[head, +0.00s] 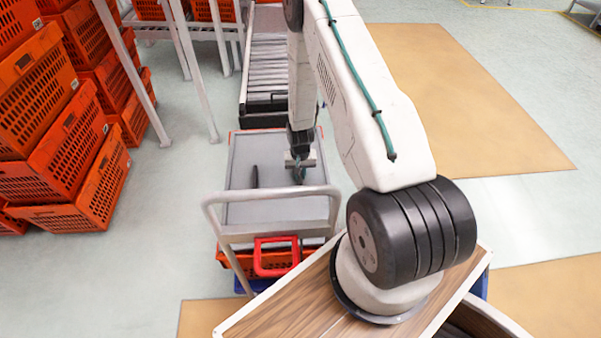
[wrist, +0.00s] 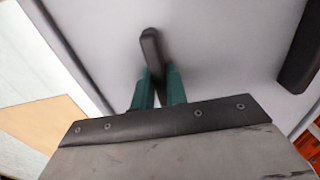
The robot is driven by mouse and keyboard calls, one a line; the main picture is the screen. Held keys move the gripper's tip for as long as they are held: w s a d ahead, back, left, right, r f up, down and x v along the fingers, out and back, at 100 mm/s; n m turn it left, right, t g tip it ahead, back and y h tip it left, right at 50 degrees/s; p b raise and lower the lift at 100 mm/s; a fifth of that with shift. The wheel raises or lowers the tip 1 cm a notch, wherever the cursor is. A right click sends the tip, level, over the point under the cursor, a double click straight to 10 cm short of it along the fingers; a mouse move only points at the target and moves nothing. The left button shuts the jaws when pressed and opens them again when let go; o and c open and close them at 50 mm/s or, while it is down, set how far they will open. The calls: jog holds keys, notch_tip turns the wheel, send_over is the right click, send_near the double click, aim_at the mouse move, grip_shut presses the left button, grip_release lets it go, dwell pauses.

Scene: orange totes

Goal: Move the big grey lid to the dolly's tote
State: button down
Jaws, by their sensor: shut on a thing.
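The big grey lid (head: 245,150) lies flat over an orange tote (head: 236,262) at the dolly with the grey push handle (head: 270,193). The lid has two dark handles; the left one (head: 255,176) is free. My gripper (head: 299,172) is over the right part of the lid. In the wrist view, the teal fingers of my gripper (wrist: 158,80) are shut on a black handle (wrist: 151,45) of the lid (wrist: 220,45). The lid covers the tote's inside. I cannot tell whether the lid touches the tote's rim.
A roller conveyor (head: 269,68) stands just behind the dolly. Stacks of orange totes (head: 60,150) and grey rack legs (head: 190,65) are at the left. A red frame (head: 277,257) is at the dolly's near end. The floor at the right is clear.

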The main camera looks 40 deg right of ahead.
jog(key=shift+f, duration=0.25)
dwell(0.6)
jog(key=c, duration=1.3)
grip_release()
notch_tip(320, 180, up, 8)
jog(key=shift+f, duration=0.15)
jog(key=s+a+r+n, duration=0.2)
jog(key=s+a+r, duration=0.4)
jog(key=r, duration=1)
jog(key=s+a+r+n+t, duration=0.1)
jog(key=s+a+r, duration=0.5)
jog(key=s+r, duration=0.6)
jog(key=s+a+r+n, duration=0.3)
jog(key=s+a+r, duration=0.4)
jog(key=r, duration=1.3)
jog(key=shift+s+n, duration=0.4)
jog(key=shift+s, duration=1)
